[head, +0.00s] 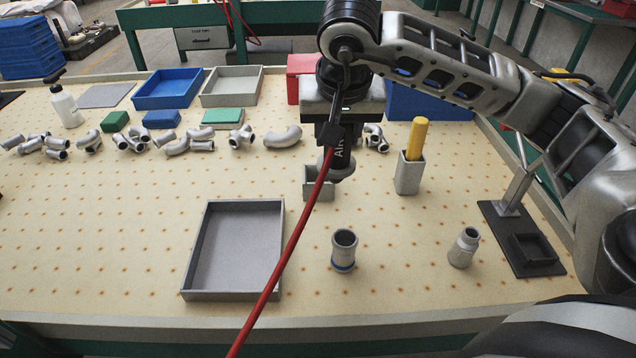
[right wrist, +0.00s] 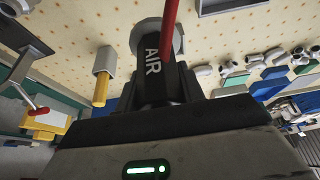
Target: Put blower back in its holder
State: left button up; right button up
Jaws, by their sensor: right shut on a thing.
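My right gripper (head: 338,112) is shut on the blower (head: 340,150), a dark cylinder marked AIR with a red hose (head: 293,240). The blower is upright, with a wide grey lower end. In the right wrist view the blower (right wrist: 154,75) stands out from the jaws, and the fingertips are mostly hidden. A small grey open box (head: 317,190), which looks like the holder, stands on the table just below and left of the blower's lower end. The blower overlaps its right part, and I cannot tell whether they touch. My left gripper is not in view.
A grey cup with a yellow handle (head: 408,178) stands to the right. An empty grey tray (head: 190,250), two fittings (head: 344,248) (head: 464,247) and a dark stand (head: 500,245) are in front. Several pipe elbows, blocks and bins line the back. The left front is clear.

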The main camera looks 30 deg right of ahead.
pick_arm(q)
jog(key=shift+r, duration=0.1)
pick_arm(e)
jog(key=shift+w, duration=0.1)
jog(key=shift+w+d+f, duration=0.15)
jog(key=shift+w, duration=0.15)
pick_arm(q)
jog(key=p, duration=0.1)
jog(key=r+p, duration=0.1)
jog(key=p, duration=0.1)
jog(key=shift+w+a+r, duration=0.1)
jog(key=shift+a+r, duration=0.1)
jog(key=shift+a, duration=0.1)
pick_arm(e)
jog(key=w+d+f, duration=0.4)
jog(key=w+f, duration=0.8)
jog(key=shift+w+d+f, duration=0.15)
jog(key=shift+w+d, duration=0.05)
jog(key=shift+d, duration=0.15)
jog(key=shift+f, duration=0.3)
jog(key=o, duration=1)
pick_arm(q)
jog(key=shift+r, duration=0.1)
pick_arm(e)
jog(key=shift+r, duration=0.1)
